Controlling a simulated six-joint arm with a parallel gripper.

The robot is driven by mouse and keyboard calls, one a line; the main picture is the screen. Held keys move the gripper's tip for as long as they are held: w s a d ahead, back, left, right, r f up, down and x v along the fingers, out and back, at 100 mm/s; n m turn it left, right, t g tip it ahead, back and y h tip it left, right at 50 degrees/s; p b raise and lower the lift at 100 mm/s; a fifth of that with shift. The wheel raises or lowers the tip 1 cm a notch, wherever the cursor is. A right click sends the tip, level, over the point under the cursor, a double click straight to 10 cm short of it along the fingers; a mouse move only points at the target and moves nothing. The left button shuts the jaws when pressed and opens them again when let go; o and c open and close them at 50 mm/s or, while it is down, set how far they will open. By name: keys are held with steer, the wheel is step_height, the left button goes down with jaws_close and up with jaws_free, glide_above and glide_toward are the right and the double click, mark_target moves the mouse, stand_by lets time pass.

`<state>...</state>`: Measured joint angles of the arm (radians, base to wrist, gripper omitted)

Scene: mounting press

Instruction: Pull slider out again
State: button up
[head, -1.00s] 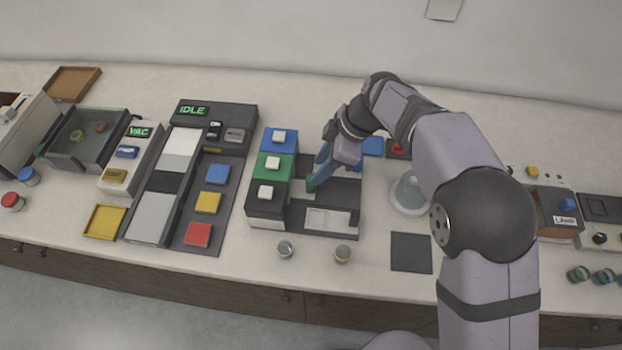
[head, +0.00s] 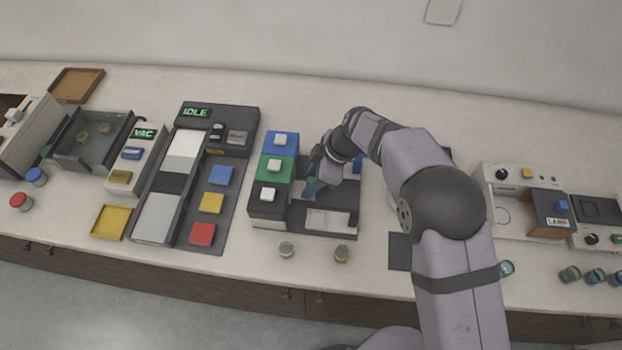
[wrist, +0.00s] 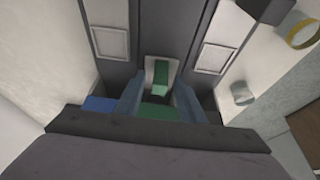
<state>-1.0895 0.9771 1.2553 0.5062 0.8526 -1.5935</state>
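The press unit has a dark bed (head: 336,232) on the right of a row of blue, green and dark blocks. In the wrist view, a small green slider handle (wrist: 161,72) stands in a pale slot in the dark bed. My gripper (head: 312,186) is low over the bed, beside the green block (head: 276,168). In the wrist view, the two blue fingers of my gripper (wrist: 160,88) stand on either side of the handle's near end, with gaps visible. The fingers look open.
Two small round pieces stand in front of the press, one at left (head: 286,250) and one at right (head: 341,254). The blue block (head: 279,142) is behind the green one. A panel with blue, yellow and red buttons (head: 203,233) is to the left.

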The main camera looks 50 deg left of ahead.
jaws_close()
steer(key=w+d+b, duration=0.3)
steer(key=w+d, duration=0.1)
steer(key=w+d+b, duration=0.3)
steer(key=w+d, duration=0.1)
steer(key=shift+w+d, duration=0.15)
steer(key=shift+w, duration=0.1)
jaws_free()
steer(key=shift+w+d, duration=0.1)
steer(key=shift+d, duration=0.05)
steer(key=b+v, duration=0.2)
steer(key=v, duration=0.5)
steer(key=shift+r, duration=0.2)
